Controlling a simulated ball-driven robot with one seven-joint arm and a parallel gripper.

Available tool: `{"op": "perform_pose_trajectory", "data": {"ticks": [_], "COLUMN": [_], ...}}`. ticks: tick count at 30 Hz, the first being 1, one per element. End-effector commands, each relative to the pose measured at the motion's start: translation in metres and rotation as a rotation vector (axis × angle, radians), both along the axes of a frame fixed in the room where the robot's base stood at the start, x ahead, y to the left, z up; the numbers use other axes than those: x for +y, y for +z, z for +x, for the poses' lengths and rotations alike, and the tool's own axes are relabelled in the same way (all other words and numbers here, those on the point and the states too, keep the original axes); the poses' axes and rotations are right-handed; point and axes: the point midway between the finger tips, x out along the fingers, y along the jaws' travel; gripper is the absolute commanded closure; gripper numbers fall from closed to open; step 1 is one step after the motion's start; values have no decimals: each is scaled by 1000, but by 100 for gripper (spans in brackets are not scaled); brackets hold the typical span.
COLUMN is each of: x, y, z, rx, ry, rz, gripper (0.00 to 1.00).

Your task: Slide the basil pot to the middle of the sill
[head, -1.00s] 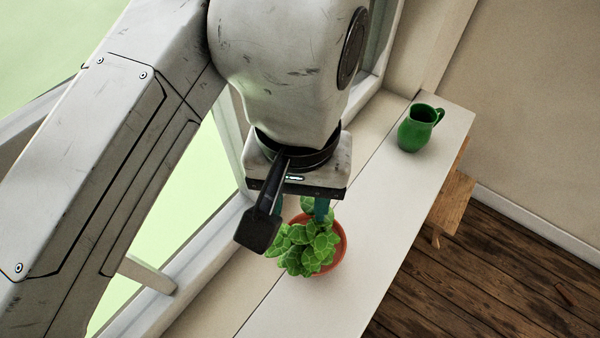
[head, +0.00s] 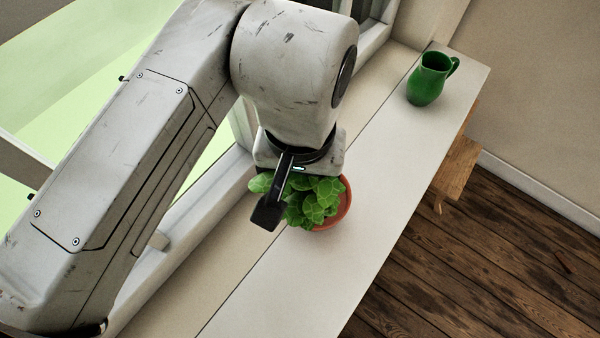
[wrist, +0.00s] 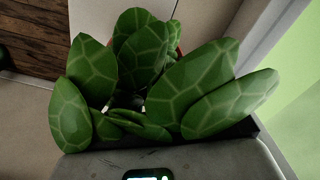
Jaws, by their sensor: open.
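The basil pot is a terracotta pot (head: 345,208) full of broad green leaves (head: 312,203), standing upright on the pale sill (head: 300,268) by the window. My gripper (head: 297,182) is right over the pot, with its palm down at the leaves. The jaws are open; whether the fingers touch the pot cannot be seen. In the wrist view, leaves (wrist: 150,80) fill the middle and cover most of the pot; only a sliver of orange rim shows behind them.
A green jug (head: 426,84) stands farther along the sill, toward its far end, with bare surface between it and the pot. The window frame (head: 190,215) borders the sill on the left. A wooden stool or bench (head: 458,168) and dark plank floor (head: 470,255) lie to the right.

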Motion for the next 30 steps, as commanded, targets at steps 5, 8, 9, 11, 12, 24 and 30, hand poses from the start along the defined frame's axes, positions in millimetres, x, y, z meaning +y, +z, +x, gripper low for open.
{"op": "perform_pose_trajectory", "data": {"ticks": [5,8,9,11,12,24,30], "x": [0,0,0,0,0,0,0], "y": [-2,-2,-2,-2,-2,-2,-2], "z": [0,0,0,0,0,0,0], "rx": [0,0,0,0,0,0,0], "ry": [0,0,0,0,0,0,0], "rz": [0,0,0,0,0,0,0], "gripper": [54,54,54,54,58,97,100]}}
